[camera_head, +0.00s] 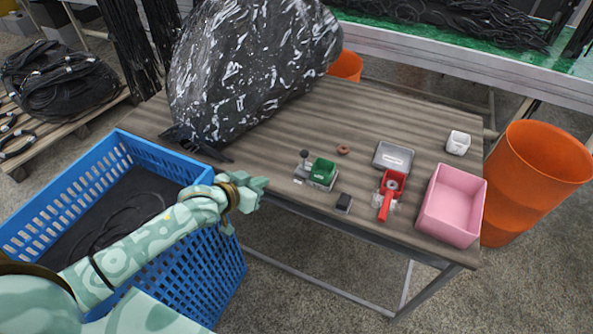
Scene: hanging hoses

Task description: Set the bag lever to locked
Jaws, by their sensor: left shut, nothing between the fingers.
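Two lever-like devices stand on the wooden table, and I cannot tell which is the bag lever. One is a red device (387,200) with a long red handle pointing toward the table's front edge. The other is a green block (322,170) on a grey base with a black-knobbed stick (304,160) at its left. My left gripper (262,190) is shut and empty, in front of the table's near edge and left of both devices, touching neither. My right gripper is not in view.
A big black-and-white patterned bag-like bulk (235,75) covers the table's left part. A grey tray (394,156), pink bin (451,205), white cup (458,142), small black block (344,202) and brown ring (343,150) stand nearby. A blue crate (190,262) is below my left arm.

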